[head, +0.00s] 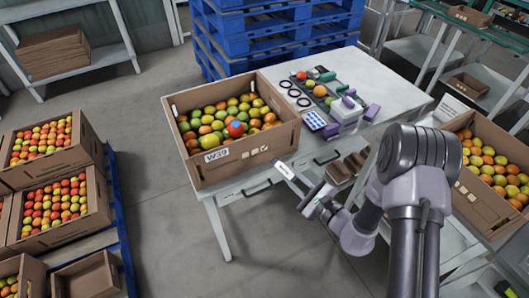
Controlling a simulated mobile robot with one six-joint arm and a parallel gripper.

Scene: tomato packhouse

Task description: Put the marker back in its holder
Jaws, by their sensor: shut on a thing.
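My gripper (300,182) is in front of the table, to the right of the tomato carton's front corner. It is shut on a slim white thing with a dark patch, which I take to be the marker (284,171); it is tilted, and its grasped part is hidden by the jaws. I cannot make out for certain which thing is the marker's holder. Purple-and-white items (347,109) stand at the right of the table top.
A cardboard carton of tomatoes labelled W39 (229,167) fills the table's left side. Black rings (294,93), a colour chart (314,121) and a dark tray of tomatoes lie right of it. Another tomato carton (486,203) stands at right. Blue pallets (277,40) are behind.

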